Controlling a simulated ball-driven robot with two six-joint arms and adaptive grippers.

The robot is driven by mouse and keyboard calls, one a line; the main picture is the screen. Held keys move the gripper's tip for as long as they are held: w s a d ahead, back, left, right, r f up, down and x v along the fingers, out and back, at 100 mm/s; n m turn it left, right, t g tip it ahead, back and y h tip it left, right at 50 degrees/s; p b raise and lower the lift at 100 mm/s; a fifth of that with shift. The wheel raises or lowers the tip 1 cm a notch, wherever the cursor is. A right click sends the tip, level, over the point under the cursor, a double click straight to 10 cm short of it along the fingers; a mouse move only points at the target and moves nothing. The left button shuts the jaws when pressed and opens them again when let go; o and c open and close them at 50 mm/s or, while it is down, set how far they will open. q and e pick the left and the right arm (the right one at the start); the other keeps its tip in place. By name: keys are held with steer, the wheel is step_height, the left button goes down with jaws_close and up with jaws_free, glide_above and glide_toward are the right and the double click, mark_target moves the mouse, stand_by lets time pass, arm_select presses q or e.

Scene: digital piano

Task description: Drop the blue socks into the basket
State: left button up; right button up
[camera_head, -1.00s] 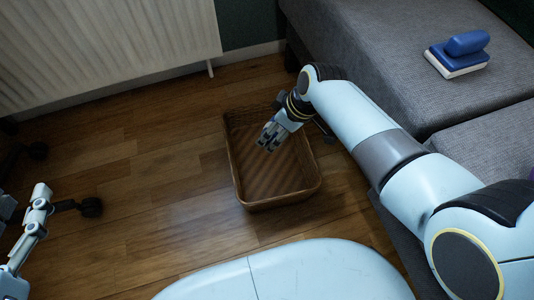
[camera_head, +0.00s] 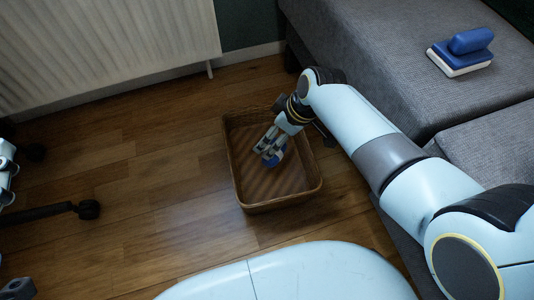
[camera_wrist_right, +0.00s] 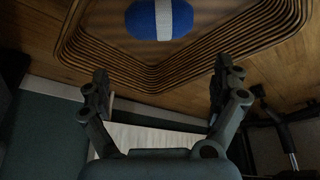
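The blue socks (camera_wrist_right: 162,18), a rounded blue bundle with a white band, show at the top of the right wrist view, inside the outline of the basket and apart from the fingers. In the head view a bit of their blue (camera_head: 279,158) shows beside my right fingertips. I cannot tell whether they rest on the basket floor. The brown woven basket (camera_head: 244,182) stands on the floor. My right gripper (camera_head: 268,153) reaches over it; its fingers (camera_wrist_right: 162,88) are spread and empty. My left gripper (camera_head: 18,288) shows only in part at the lower left edge.
A white radiator (camera_head: 105,45) is on the back wall. A dark caster leg (camera_head: 50,212) is at the left. Wooden floor left of the basket is clear.

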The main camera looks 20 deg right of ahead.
steer(key=v, duration=1.2)
stand_by(0.4)
